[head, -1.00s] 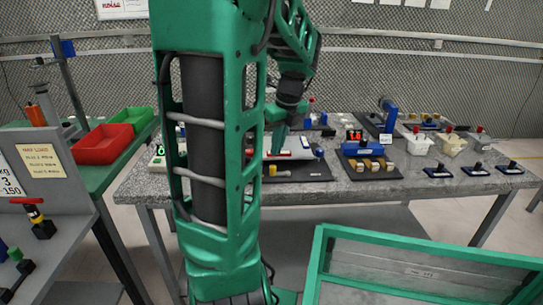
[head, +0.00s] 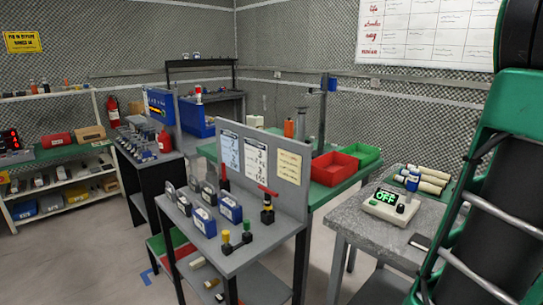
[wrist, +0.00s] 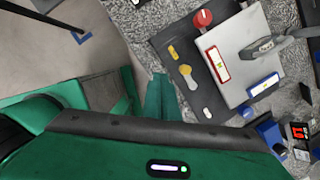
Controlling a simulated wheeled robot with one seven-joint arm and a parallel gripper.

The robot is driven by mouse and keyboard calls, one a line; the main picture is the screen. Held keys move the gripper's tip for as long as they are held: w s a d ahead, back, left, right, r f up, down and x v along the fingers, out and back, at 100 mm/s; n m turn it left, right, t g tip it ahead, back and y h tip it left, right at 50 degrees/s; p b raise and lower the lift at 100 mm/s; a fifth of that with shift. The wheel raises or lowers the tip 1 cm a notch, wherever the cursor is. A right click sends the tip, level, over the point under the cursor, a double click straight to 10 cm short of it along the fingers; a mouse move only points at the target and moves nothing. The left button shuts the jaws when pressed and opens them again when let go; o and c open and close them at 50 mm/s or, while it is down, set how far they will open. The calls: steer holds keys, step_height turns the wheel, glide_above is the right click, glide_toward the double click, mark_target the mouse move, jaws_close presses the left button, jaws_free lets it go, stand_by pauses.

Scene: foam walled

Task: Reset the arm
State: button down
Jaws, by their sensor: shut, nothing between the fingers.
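My arm (head: 490,190) is the green structure at the right edge of the head view; its gripper is outside that view. In the wrist view my gripper (wrist: 163,98) is shut, its green fingertips together with nothing between them. It is above the front edge of the speckled stone table (wrist: 140,25). Beside it on the right, apparently apart from it, lies a dark mat (wrist: 188,88) with a grey plate-like device (wrist: 232,50).
In the wrist view a red knob (wrist: 203,18) and a red display (wrist: 299,131) are near. In the head view a grey stand (head: 270,240), red bin (head: 335,167), green bin (head: 362,153) and a device reading OFF (head: 390,207) stand left of my arm. Floor shows at lower left.

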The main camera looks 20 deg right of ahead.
steer(key=w+a+f+n+y, duration=0.2)
steer(key=w+a+n, duration=0.9)
steer(key=a+n, duration=0.55)
steer(key=a+f+n+g, duration=0.2)
steer(key=a+n, duration=1.1)
steer(key=n, duration=0.4)
steer(key=shift+s+f+h, duration=0.3)
steer(key=shift+s+f, duration=0.1)
steer(key=shift+s, duration=0.05)
